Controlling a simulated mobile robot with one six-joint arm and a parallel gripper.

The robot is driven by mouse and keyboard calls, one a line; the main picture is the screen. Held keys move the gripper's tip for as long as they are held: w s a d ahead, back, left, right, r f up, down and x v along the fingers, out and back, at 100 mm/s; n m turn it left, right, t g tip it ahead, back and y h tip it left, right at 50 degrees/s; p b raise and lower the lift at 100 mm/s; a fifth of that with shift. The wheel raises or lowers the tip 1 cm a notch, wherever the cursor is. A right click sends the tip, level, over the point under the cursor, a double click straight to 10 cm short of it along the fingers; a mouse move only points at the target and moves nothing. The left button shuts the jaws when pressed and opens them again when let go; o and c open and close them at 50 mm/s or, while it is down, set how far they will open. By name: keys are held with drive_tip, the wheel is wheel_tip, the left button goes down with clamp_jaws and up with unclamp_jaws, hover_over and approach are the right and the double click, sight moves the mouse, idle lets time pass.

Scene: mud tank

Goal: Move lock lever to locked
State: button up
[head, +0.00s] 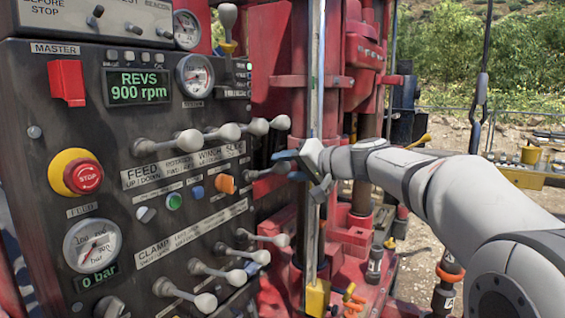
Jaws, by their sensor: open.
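A lever (262,172) with a rounded grey knob sticks out to the right from the right edge of the dark control panel (60,134). No lock label is readable, so I cannot tell for sure that it is the lock lever. My gripper (290,166) is at this lever's knob end, with one blue-tipped finger above and one below it. The jaws are open. Whether a finger touches the knob cannot be told. My wrist and arm come in from the right and hide what lies behind them.
A row of grey-knobbed levers (189,139) sits just above, and clamp levers (207,270) below. A red stop button (84,177) and a gauge (92,245) are at left. A vertical metal post (316,75) and red rig frame stand close behind my gripper.

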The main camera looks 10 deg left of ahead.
sight(267, 172)
drive_tip(key=shift+p+x, duration=0.35)
drive_tip(key=shift+x, duration=1)
drive_tip(key=shift+c, duration=0.5)
clamp_jaws()
